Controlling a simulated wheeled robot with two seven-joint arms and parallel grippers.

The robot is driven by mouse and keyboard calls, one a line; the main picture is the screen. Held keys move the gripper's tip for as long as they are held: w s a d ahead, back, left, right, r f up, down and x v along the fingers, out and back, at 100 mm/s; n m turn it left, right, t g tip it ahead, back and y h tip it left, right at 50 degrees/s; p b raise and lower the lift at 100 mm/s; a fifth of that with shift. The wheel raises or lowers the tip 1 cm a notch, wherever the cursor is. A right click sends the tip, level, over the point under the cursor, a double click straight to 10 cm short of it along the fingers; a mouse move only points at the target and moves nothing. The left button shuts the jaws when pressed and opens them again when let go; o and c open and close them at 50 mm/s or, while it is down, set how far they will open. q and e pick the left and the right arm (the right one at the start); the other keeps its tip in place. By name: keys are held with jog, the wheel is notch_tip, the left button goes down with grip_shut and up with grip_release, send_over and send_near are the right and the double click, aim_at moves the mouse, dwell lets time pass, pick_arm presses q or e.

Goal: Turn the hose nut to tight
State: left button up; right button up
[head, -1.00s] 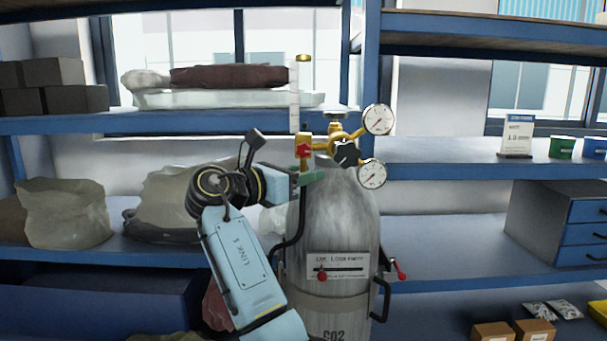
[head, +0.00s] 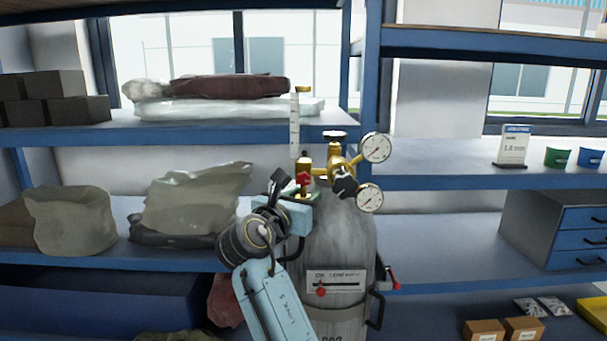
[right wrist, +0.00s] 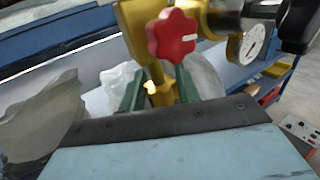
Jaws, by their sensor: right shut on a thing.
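The grey CO2 cylinder (head: 335,240) stands upright in the head view. Its brass regulator (head: 335,165) carries two gauges, a black knob, a red knob (head: 303,180) and a clear upright flow tube (head: 295,120). The brass hose nut (right wrist: 160,93) shows in the right wrist view below the red knob (right wrist: 172,36), between the green fingers. My right gripper (right wrist: 160,92) is shut on it, with a finger on each side. In the head view the right gripper (head: 308,197) reaches in from the left below the red knob and mostly hides the nut. My left gripper is out of view.
Blue shelves (head: 200,133) stand behind the cylinder, with bags (head: 190,200), grey boxes and a drawer unit (head: 565,230). A label plate (head: 336,281) and a red-tipped lever (head: 393,278) are on or beside the cylinder. Gauges sit close right of the gripper.

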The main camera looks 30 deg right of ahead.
jog(key=shift+s+d+r+n+t+y+p, duration=0.1)
jog(key=shift+r+n+t+y+p, duration=0.1)
jog(key=shift+n+t+y+p, duration=0.75)
jog(key=n+t+y+p, duration=0.1)
jog(key=n+t+y, duration=0.1)
jog(key=shift+f+t, duration=0.1)
jog(key=shift+t, duration=0.25)
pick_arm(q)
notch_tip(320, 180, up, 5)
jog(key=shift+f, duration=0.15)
pick_arm(e)
jog(key=n+t+y, duration=0.1)
jog(key=n+y, duration=0.1)
jog(key=y, duration=0.1)
jog(key=n+t+y, duration=0.2)
jog(key=n+y, duration=0.1)
jog(key=y, duration=0.1)
jog(key=shift+f+t, duration=0.15)
jog(key=shift+t, duration=0.15)
jog(key=shift+y, duration=0.25)
jog(key=o, duration=0.9)
jog(key=shift+o, duration=0.2)
